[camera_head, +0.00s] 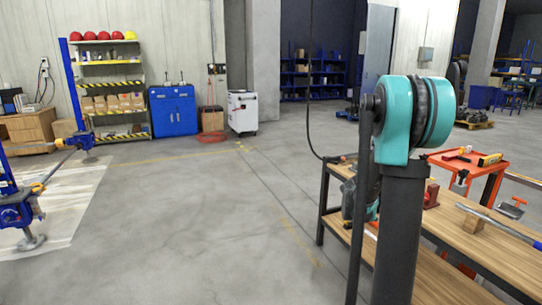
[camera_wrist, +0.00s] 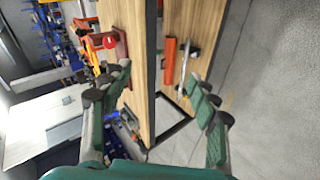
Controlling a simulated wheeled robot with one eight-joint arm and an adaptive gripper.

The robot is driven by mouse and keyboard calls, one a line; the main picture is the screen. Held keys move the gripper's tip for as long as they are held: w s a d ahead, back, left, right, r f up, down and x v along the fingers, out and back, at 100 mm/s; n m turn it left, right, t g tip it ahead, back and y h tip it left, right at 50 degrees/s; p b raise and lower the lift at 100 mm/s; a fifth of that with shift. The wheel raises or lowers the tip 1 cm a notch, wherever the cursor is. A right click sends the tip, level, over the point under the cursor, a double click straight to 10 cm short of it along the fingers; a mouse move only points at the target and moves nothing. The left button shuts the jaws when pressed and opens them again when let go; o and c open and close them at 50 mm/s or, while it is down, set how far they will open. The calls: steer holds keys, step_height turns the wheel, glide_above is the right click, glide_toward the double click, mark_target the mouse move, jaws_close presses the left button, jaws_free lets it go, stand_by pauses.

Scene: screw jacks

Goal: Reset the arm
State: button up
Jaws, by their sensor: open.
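My gripper (camera_wrist: 161,82) shows in the wrist view with its two green and grey fingers spread wide apart. Nothing is between the fingertips, and the wooden workbench lies beyond them. In the head view my teal and dark grey arm stands upright at right of centre, in front of the workbench (camera_head: 512,252). My gripper cannot be made out in the head view. Blue screw jacks (camera_head: 18,211) stand at the left, and another jack (camera_head: 85,139) is farther back.
A blue cabinet (camera_head: 174,111) and shelves (camera_head: 110,85) line the back wall. The middle floor (camera_head: 200,210) is clear.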

steer(key=s+a+f+m+y, duration=0.1)
steer(key=s+a+f+y, duration=0.2)
steer(key=s+a, duration=0.9)
steer(key=s+a+f+m+g+y, duration=0.1)
steer(key=s+a+f+y, duration=0.3)
steer(key=s+a, duration=0.8)
steer(key=s+m+y, duration=0.1)
steer(key=s, duration=0.4)
steer(key=shift+a+y, duration=0.3)
steer(key=shift+y, duration=0.1)
